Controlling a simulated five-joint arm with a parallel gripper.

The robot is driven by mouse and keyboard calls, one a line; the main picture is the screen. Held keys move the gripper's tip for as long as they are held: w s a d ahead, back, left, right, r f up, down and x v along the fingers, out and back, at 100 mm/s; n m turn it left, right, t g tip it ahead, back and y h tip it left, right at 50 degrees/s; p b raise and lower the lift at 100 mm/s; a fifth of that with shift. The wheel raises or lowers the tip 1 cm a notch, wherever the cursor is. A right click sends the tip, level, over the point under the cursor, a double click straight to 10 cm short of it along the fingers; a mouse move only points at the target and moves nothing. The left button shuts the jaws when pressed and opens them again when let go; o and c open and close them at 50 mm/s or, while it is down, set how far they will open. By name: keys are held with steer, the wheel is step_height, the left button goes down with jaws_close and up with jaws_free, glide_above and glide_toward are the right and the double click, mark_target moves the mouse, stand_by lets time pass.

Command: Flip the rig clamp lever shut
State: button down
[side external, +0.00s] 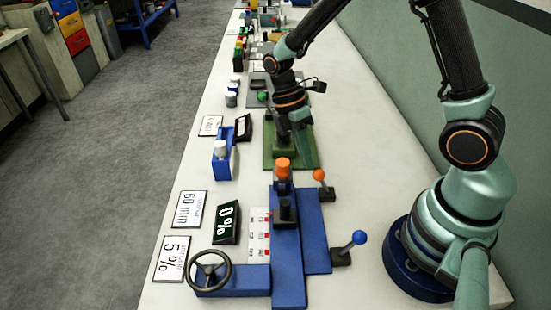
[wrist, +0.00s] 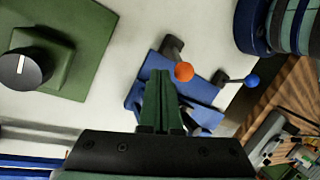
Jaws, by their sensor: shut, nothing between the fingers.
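The blue rig (side external: 287,265) lies on the bench below my gripper in the side view, and part of it shows in the wrist view (wrist: 203,92). A lever with an orange ball (side external: 319,174) stands on a black base at its right; the ball also shows in the wrist view (wrist: 184,71). A lever with a blue ball (side external: 359,237) leans to the right nearer the camera, also in the wrist view (wrist: 253,80). I cannot tell which is the clamp lever. My gripper (wrist: 162,78) is shut and empty. It hangs over the green plate (side external: 309,155).
A black knob (wrist: 22,68) sits on the green plate. An orange cap (side external: 283,166) tops a post on the rig. A handwheel (side external: 209,271), a 0% display (side external: 227,222) and signs reading 60 mm (side external: 189,209) and 5% (side external: 171,258) stand left. Bare bench lies between the blue-ball lever and my base.

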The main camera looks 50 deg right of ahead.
steer(key=shift+s, duration=0.3)
steer(key=shift+s+d+r, duration=0.25)
steer(key=shift+s+d, duration=0.05)
stand_by(0.6)
steer(key=shift+y, duration=0.3)
steer(key=s+d, duration=0.1)
steer(key=s+d+r, duration=0.1)
steer(key=s, duration=0.1)
steer(key=shift+d, duration=0.4)
steer(key=shift+r, duration=0.75)
steer(key=shift+w+r, duration=0.1)
